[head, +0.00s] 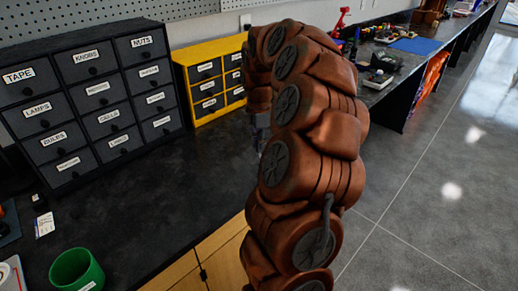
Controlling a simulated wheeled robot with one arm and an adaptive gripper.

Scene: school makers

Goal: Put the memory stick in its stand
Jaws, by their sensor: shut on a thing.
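My gripper (259,139) shows only as a small dark piece at the end of my copper-coloured arm, above the black worktop (185,195) and in front of the yellow drawer unit. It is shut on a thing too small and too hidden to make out. I cannot pick out the memory stick for certain. A small black object with a pale part (38,201) stands on the worktop at the left, behind a white printed card (44,225). I cannot tell whether it is the stand.
A black unit of labelled drawers (97,90) and a yellow drawer unit (195,54) line the back. A green cup (76,270) stands at the front left. The middle of the worktop is clear. My arm hides part of the right side.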

